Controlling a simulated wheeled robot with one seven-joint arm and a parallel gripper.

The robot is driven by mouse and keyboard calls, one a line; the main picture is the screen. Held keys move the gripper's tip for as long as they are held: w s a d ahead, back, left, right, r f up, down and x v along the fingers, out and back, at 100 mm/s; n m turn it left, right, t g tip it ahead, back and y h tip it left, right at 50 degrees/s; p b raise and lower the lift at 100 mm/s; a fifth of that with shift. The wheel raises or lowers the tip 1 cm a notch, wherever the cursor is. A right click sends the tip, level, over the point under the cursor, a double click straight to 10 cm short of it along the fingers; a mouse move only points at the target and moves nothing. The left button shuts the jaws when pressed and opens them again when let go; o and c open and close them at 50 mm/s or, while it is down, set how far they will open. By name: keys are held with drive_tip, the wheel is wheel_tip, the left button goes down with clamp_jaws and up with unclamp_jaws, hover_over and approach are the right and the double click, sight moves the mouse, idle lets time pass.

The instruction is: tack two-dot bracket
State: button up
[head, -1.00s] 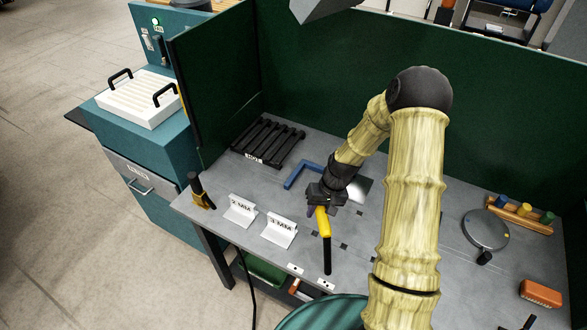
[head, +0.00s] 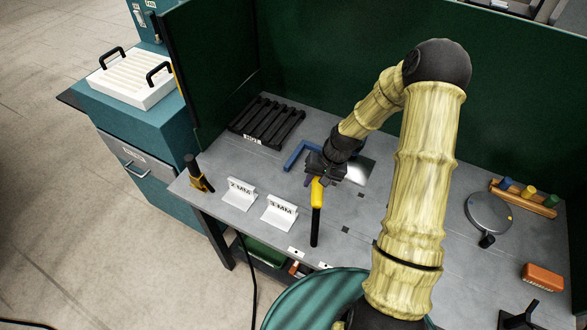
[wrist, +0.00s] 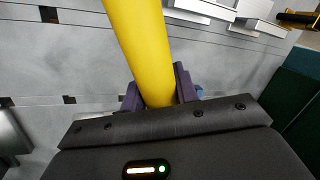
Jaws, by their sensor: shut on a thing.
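My gripper (head: 326,170) is shut on the yellow part of a yellow-and-black tool (head: 318,194), whose black end points toward the table's front edge. In the wrist view the yellow shaft (wrist: 140,40) runs up between the two purple fingers. I cannot make out a two-dot bracket.
White label stands (head: 240,194) and (head: 279,213) stand front left, beside a black-and-yellow tool (head: 197,177). A black slotted rack (head: 266,120) is at the back left. A round grey disc (head: 488,212), a wooden peg block (head: 523,198) and an orange block (head: 543,276) are right. Green walls enclose the back.

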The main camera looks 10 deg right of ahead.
drive_tip(key=w+a+r+m+t+b, duration=0.2)
drive_tip(key=a+r+m+t+b, duration=0.2)
drive_tip(key=m, duration=0.8)
drive_tip(key=shift+a+r+m+t+h+b, duration=0.35)
drive_tip(key=shift+a+r+t, duration=0.4)
drive_tip(key=shift+a+t, duration=0.45)
drive_tip(key=shift+w+d+f+b, duration=0.35)
drive_tip(key=shift+w+f, duration=0.2)
drive_tip(key=shift+f, duration=0.15)
drive_tip(key=shift+w+d+f+b, duration=0.2)
drive_tip(key=shift+w+d+f, duration=0.25)
drive_tip(key=shift+f, duration=0.25)
drive_tip(key=shift+w+d+f+b, duration=0.3)
drive_tip(key=shift+w+f, duration=0.3)
drive_tip(key=shift+f, duration=0.1)
drive_tip(key=shift+w+d+f, duration=0.1)
drive_tip(key=shift+w+f, duration=0.1)
drive_tip(key=shift+f, duration=0.05)
drive_tip(key=shift+w+d+f, duration=0.1)
drive_tip(key=shift+d+f, duration=0.1)
drive_tip(key=shift+f, duration=0.05)
idle(1.9)
drive_tip(key=shift+a+r, duration=0.1)
drive_tip(key=shift+r, duration=0.1)
idle(0.6)
